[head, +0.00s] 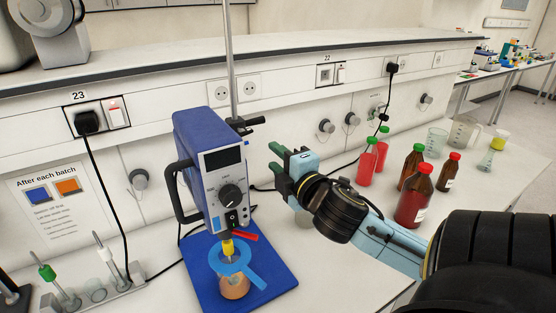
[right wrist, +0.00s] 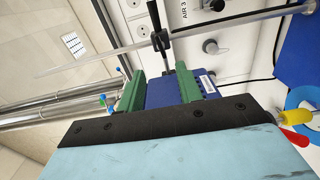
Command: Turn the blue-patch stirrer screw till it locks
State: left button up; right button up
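The blue stirrer (head: 195,150) stands upright on a blue base plate (head: 275,280), with a dial and switch on its front. A black clamp with a screw handle (head: 257,121) is at the rod behind it; this handle also shows in the right wrist view (right wrist: 164,42). My right gripper (head: 276,160) is right of the stirrer, below the clamp handle, apart from both. Its green fingers are open and empty. In the right wrist view, the blue stirrer body (right wrist: 172,92) shows beyond the finger gap. My left gripper is not in view.
An orange-filled beaker (head: 234,286) with a blue ring-shaped piece (head: 232,258) sits under the stirrer. Red and brown bottles (head: 414,195) stand right of my gripper. A sign (head: 55,205) with blue and orange patches is at left. Black cables run along the wall.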

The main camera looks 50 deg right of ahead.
jog(key=o, duration=0.5)
jog(key=shift+d+m, duration=0.15)
jog(key=shift+m, duration=0.65)
jog(key=shift+c, duration=0.2)
jog(key=shift+o, duration=1.1)
jog(key=shift+d+m+p, duration=0.1)
jog(key=shift+m+p, duration=0.3)
jog(key=shift+m, duration=0.7)
jog(key=w+d+m+p, duration=0.2)
jog(key=w+m+p, duration=0.2)
jog(key=w+m, duration=0.8)
jog(key=shift+w+d+m+p, duration=0.3)
jog(key=shift+w+p, duration=0.05)
jog(key=shift+w, duration=0.25)
jog(key=shift+c, duration=0.3)
